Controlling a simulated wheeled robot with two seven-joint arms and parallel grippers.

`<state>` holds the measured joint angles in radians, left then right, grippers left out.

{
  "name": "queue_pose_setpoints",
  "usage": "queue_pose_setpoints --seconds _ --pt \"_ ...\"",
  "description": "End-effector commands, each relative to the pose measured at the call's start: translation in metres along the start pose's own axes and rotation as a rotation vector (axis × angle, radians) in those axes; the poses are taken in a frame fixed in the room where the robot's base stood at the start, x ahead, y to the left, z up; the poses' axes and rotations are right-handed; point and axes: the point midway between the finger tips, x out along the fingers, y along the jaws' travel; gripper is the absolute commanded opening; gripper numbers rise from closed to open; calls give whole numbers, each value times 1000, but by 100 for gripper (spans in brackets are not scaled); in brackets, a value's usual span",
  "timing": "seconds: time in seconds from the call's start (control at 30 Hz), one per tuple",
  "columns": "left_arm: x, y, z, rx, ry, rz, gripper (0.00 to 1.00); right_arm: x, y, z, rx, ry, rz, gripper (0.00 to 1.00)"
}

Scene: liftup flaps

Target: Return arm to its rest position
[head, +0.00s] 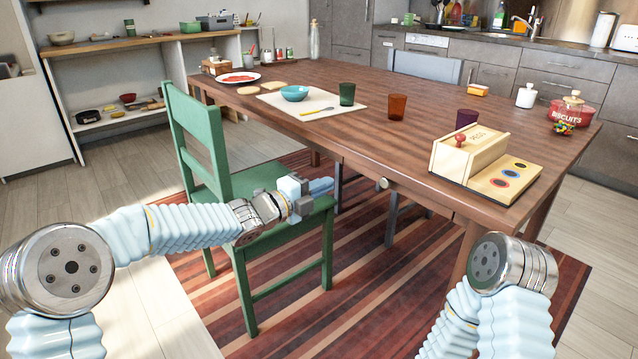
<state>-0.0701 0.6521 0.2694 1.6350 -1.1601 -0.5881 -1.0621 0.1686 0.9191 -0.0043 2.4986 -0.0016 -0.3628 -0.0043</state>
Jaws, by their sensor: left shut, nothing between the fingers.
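My left arm comes in from the left and reaches toward the middle of the view. Its gripper (321,186) is shut and empty, and appears over or just above the seat of the green chair (203,140). Whether it touches the chair I cannot tell. My right arm shows at the lower right as a bent metal joint and pale blue sleeve. Its gripper is outside the view. A wooden box with a red knob (480,155) stands on the near right part of the wooden table (400,148).
The table holds a teal bowl (294,93) on a placemat, green (347,94) and orange (397,107) cups, a plate (238,78) and a red biscuit pot (571,110). A striped rug (330,300) lies below. The floor at left is clear.

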Motion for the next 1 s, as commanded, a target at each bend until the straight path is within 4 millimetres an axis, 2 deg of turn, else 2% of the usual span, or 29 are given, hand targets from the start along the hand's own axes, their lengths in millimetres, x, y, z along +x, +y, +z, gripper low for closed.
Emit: queue_pose_setpoints --seconds 0.07,0.13,0.17,0.27,0.3,0.4,0.47,0.5,0.6,0.7,0.8,0.9,1.0 --pt "-6 15 2 -63 -15 24 0 -1 0 0 0 0 0 37" --pt "-12 44 6 -193 -46 69 0 -4 -2 0 0 -1 -1 37" --pt "-16 60 7 -271 -67 94 0 -5 -3 0 -1 -1 -1 37" --pt "-41 132 8 -606 -178 202 0 -10 -6 1 -3 -4 -3 37" --pt "-56 164 6 -757 -239 247 0 -12 -8 1 -4 -5 -4 37" --pt "-100 240 -9 -1125 -417 352 0 -17 -11 2 -6 -8 -7 37" --pt "-131 282 -24 -1336 -543 408 0 -20 -13 3 -7 -10 -8 37" --pt "-153 306 -36 -1470 -635 439 0 -21 -14 3 -8 -11 -9 37" --pt "-211 357 -73 -1781 -888 504 0 -26 -17 4 -11 -14 -11 37" --pt "-266 390 -112 -2022 -1147 537 0 -29 -20 5 -13 -16 -14 37" --pt "-308 406 -146 -2183 -1369 546 0 -31 -22 6 -14 -18 -15 37" --pt "-334 413 -167 -2271 -1520 540 0 -32 -23 6 -15 -19 -16 37" --pt "-346 416 -177 -2308 -1593 535 0 -32 -23 6 -16 -19 -17 37"
